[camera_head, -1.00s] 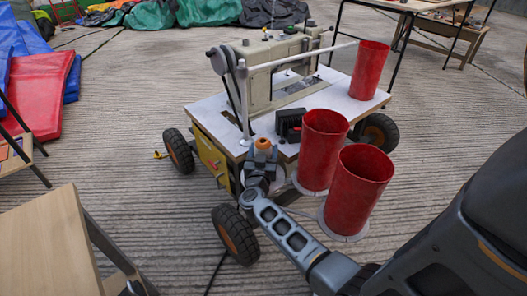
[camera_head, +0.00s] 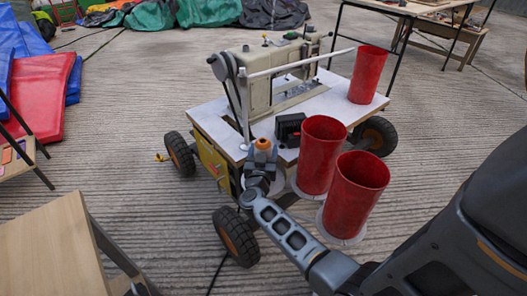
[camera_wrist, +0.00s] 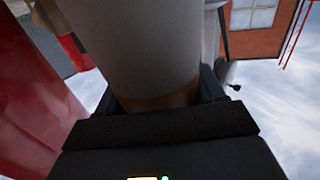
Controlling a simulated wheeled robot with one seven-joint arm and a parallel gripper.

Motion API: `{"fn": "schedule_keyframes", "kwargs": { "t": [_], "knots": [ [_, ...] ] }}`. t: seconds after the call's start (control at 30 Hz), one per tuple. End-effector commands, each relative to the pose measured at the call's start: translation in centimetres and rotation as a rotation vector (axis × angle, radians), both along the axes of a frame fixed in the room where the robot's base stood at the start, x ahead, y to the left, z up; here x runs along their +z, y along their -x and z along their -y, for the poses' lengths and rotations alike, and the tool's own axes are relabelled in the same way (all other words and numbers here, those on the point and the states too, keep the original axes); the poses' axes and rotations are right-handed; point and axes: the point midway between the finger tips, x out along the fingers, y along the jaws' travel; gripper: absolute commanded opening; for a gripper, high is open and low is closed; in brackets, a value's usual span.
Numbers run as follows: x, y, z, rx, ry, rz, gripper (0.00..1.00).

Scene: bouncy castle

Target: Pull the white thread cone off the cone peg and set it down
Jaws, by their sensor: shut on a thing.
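The white thread cone (camera_wrist: 140,45) fills the middle of the wrist view, with a brown band at its narrower end close to my palm. My gripper (camera_wrist: 155,103) is shut on it there, with a dark finger on each side. In the head view my gripper (camera_head: 258,172) is at the near left corner of the sewing machine cart's white top (camera_head: 212,116).
Two red open cylinders (camera_head: 320,155) (camera_head: 356,195) stand close right of my gripper. A third (camera_head: 369,75) is at the cart's far right. The sewing machine (camera_head: 280,75) is behind. A wooden table (camera_head: 45,250) is at lower left. Floor left of the cart is mostly clear.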

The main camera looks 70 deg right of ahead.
Motion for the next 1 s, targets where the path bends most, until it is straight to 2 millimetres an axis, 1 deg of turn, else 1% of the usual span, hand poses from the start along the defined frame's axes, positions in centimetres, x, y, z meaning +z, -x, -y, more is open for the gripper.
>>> {"fn": "schedule_keyframes", "kwargs": {
  "t": [0.03, 1.0],
  "knots": [
    [0.3, 0.0, 0.0, 0.000, 0.001, 0.000, 0.28],
    [2.5, 0.0, 0.0, 0.000, 0.002, 0.000, 0.28]
  ]
}}
